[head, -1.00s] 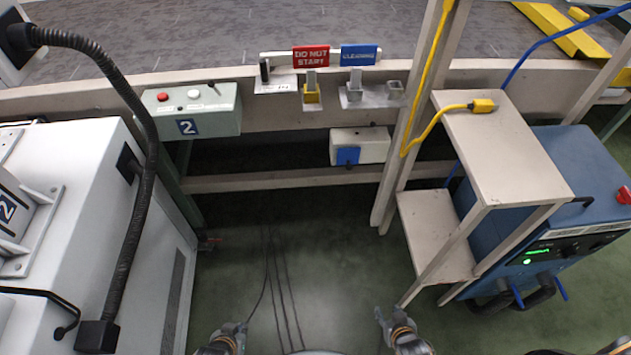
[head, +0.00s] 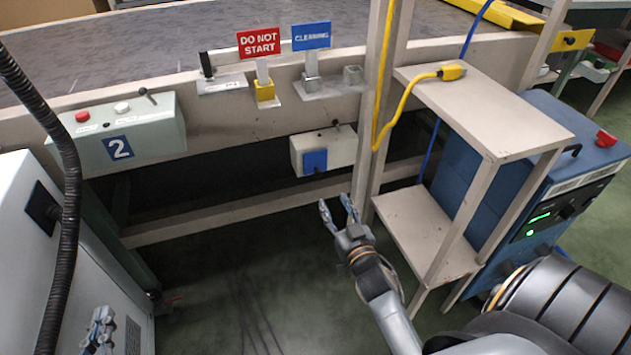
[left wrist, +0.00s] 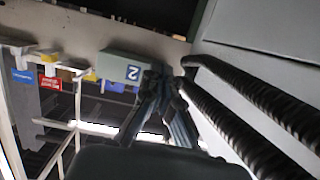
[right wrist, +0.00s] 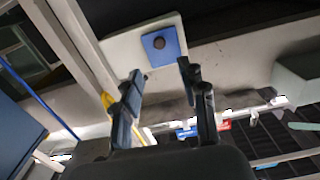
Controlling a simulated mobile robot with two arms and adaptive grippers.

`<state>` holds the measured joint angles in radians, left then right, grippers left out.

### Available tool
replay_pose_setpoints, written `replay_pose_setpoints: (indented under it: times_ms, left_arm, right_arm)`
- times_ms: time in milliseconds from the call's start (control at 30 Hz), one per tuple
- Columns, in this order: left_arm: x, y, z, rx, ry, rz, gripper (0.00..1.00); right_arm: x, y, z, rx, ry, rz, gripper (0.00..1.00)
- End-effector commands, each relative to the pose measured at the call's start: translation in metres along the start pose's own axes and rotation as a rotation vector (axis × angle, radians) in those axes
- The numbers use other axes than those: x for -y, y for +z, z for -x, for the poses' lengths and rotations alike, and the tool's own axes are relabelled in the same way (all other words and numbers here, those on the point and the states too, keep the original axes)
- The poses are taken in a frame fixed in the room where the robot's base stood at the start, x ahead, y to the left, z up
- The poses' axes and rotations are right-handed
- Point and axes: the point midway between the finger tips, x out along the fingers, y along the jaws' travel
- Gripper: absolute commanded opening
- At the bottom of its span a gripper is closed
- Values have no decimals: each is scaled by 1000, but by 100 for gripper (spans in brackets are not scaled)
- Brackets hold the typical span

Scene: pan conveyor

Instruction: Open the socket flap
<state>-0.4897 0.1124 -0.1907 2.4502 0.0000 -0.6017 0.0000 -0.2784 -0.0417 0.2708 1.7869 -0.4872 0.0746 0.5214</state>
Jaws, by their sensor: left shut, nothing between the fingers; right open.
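The socket box (head: 340,148) is a pale box on the beige frame under the conveyor's edge. Its blue square flap (head: 315,160) lies flat against the front and looks closed. In the right wrist view the flap (right wrist: 165,42), with a dark round knob, sits beyond and between the fingertips. My right gripper (head: 337,203) is open and empty, below and slightly right of the flap, apart from it. My left gripper (head: 101,330) is low at the bottom left, shut and empty, far from the box; its fingers also show in the left wrist view (left wrist: 160,78).
A beige post (head: 371,120) stands right of the box. Beside it is a shelf (head: 480,105) with a yellow plug (head: 452,72), then a blue machine (head: 560,150). A green control box (head: 150,135) is left. Open floor lies below the box.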

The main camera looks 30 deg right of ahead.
Motion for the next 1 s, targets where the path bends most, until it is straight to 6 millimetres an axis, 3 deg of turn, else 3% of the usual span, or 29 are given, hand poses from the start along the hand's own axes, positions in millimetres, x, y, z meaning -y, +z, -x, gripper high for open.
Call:
replay_pose_setpoints:
  times_ms: [200,500,700,1000]
  left_arm:
    - [-7,-42,-1,-248,15,4,0]
    - [-13,-92,15,-540,31,12,0]
    - [-15,-107,23,-629,36,15,0]
    - [-15,-110,25,-643,37,15,0]
  right_arm:
    - [0,2,-48,-3,-2,2,42]
    - [1,2,-95,0,-1,2,42]
    - [0,2,-107,1,-1,0,42]
    - [1,1,-109,2,-1,0,42]
